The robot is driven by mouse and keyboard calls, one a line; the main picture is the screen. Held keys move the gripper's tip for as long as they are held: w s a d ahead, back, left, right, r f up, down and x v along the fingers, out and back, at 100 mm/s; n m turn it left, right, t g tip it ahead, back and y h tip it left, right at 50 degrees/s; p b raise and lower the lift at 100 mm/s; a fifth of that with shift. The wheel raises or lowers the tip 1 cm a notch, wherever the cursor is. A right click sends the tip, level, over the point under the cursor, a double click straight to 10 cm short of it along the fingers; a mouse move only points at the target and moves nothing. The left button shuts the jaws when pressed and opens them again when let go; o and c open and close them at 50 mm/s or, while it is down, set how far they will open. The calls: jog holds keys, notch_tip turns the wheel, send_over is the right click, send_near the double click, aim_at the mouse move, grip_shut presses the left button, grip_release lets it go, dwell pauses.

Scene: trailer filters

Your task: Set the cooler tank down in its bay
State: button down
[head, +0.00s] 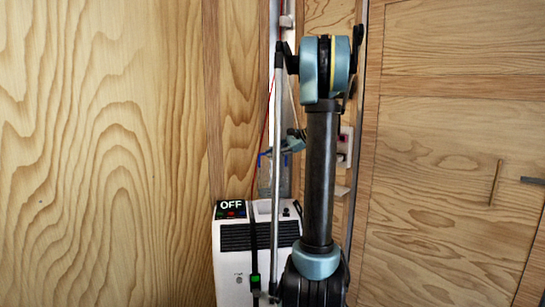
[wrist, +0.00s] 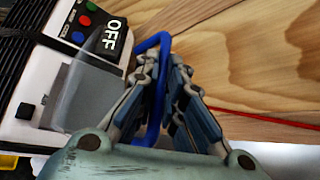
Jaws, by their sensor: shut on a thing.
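The cooler (head: 232,262) is a white box with a dark louvred grille and a lit "OFF" panel, which also shows in the wrist view (wrist: 108,38). My gripper (wrist: 166,66) is shut on the blue handle (wrist: 154,42) of the cooler tank. The tank (wrist: 88,92) is a see-through grey container, seen over the cooler's top near the panel. In the head view the tank (head: 264,180) hangs upright at the cooler's top, under my gripper (head: 288,146). The bay is largely hidden behind the tank, and I cannot tell how deep the tank sits.
A black strap with a green buckle (head: 254,281) runs down the cooler's front. A thin red cord (wrist: 255,117) crosses the wrist view near my fingers. Wood-panelled walls (head: 110,150) stand close on both sides. A small white wall box (head: 344,146) is behind my arm.

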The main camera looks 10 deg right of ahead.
aim_at(274, 165)
jog(key=shift+f, duration=2.8)
